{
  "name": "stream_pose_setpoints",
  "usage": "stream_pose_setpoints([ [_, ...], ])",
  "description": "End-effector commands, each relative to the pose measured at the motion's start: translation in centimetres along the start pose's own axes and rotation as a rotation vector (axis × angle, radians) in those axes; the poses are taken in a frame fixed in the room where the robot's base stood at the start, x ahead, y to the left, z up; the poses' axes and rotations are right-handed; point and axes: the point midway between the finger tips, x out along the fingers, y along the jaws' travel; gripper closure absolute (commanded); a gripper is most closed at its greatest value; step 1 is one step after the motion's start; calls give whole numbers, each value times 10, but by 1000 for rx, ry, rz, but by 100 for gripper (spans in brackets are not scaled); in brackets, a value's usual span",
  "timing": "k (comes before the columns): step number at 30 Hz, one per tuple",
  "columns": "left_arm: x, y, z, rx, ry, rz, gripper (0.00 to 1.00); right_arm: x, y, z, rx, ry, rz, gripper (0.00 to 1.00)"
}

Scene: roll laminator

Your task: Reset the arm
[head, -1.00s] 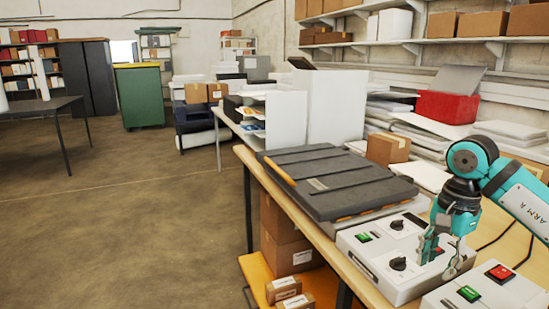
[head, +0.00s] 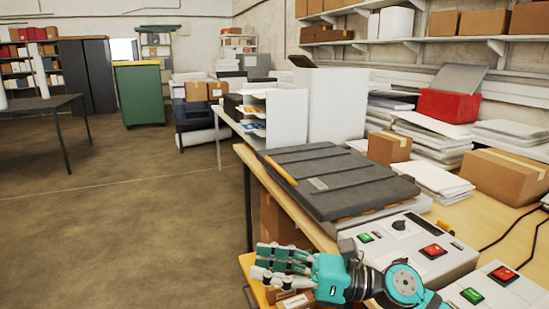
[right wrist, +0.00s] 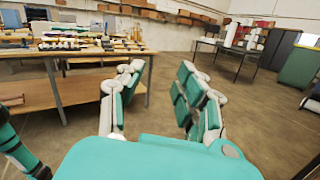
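My right arm comes in from the lower right in the head view. Its teal and grey gripper (head: 259,262) points left, in front of the table's near edge and low beside the control box. In the right wrist view the two fingers of the right gripper (right wrist: 159,78) stand apart with nothing between them, so it is open and empty. My left gripper does not show in the head view. The laminator's dark ribbed top (head: 335,180) lies flat on the table, apart from the gripper. The control box (head: 456,262) has a green button, a red button and a black knob.
A second control box (head: 510,292) is at the lower right. A cardboard box (head: 505,176), paper stacks and a red bin (head: 447,106) fill the table's back. Cartons sit under the table. The floor (head: 130,220) to the left is open.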

Motion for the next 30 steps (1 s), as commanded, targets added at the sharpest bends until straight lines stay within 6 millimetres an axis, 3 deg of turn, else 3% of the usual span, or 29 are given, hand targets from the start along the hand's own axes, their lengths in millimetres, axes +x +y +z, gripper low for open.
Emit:
stream_pose_setpoints([
  [2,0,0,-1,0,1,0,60,-4,-5,19,260,-255,-90,64],
  [4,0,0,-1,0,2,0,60,-21,-20,30,495,-467,-181,64],
  [8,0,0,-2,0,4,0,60,-77,-56,12,949,-835,-376,64],
  [11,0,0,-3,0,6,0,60,-130,-76,-36,1300,-1103,-554,64],
  [14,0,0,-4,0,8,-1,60,-176,-76,-98,1595,-1325,-734,64],
  [18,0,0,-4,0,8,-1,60,-224,-44,-186,1929,-1586,-997,64],
  [21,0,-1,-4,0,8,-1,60,-246,-10,-235,2097,-1725,-1172,64],
  [23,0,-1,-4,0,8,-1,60,-255,10,-255,2166,-1788,-1260,64],
  [24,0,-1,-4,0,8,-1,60,-259,22,-268,-2194,1812,1309,64],
  [30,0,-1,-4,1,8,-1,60,-274,82,-311,-1942,1625,1297,64],
])
